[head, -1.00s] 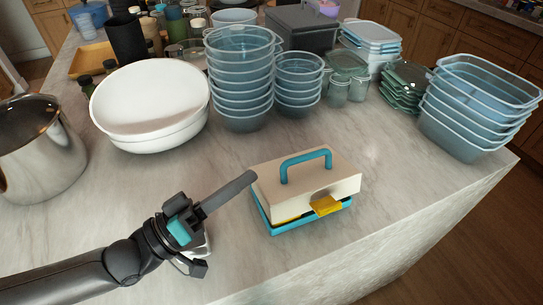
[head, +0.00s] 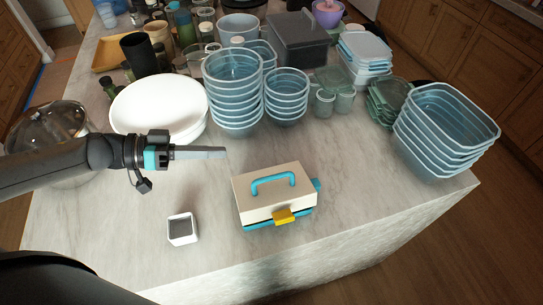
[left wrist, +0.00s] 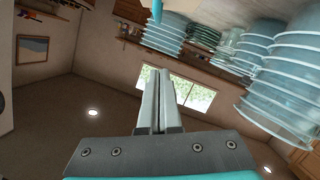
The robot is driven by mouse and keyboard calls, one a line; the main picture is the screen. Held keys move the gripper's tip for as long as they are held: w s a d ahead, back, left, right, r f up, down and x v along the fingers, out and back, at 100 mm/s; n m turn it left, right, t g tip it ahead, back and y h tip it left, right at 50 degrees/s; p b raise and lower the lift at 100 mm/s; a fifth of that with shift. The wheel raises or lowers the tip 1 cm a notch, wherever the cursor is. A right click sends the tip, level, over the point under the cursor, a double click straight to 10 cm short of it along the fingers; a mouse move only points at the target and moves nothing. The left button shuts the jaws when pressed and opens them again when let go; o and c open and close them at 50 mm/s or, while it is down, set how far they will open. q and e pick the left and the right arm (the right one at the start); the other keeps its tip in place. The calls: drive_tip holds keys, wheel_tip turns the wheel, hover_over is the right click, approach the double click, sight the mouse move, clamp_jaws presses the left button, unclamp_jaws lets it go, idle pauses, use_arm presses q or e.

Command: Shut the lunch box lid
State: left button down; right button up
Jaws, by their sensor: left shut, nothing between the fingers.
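The lunch box (head: 275,194) stands on the marble island, with a cream lid, a blue handle (head: 273,179) and a yellow latch (head: 285,216) on its front. The lid lies down over the blue base (head: 258,225); I cannot tell whether it is fully closed. My left gripper (head: 226,153) is shut and empty, to the upper left of the lunch box and apart from it. Its closed fingers also show in the left wrist view (left wrist: 160,100). My right gripper is not in view.
A small white box with a dark top (head: 182,229) is left of the lunch box. Stacked blue bowls (head: 234,90), white bowls (head: 158,105) and stacked containers (head: 440,130) stand behind and to the right. Bare marble surrounds the lunch box.

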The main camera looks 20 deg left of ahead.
use_arm(q)
hover_over(262, 185)
wheel_tip(262, 185, down, 5)
drive_tip(key=shift+w+f, duration=0.1)
drive_tip(key=shift+w, duration=0.05)
drive_tip(key=shift+s+d+f, duration=0.1)
drive_tip(key=shift+s+f, duration=0.1)
drive_tip(key=shift+f, duration=0.2)
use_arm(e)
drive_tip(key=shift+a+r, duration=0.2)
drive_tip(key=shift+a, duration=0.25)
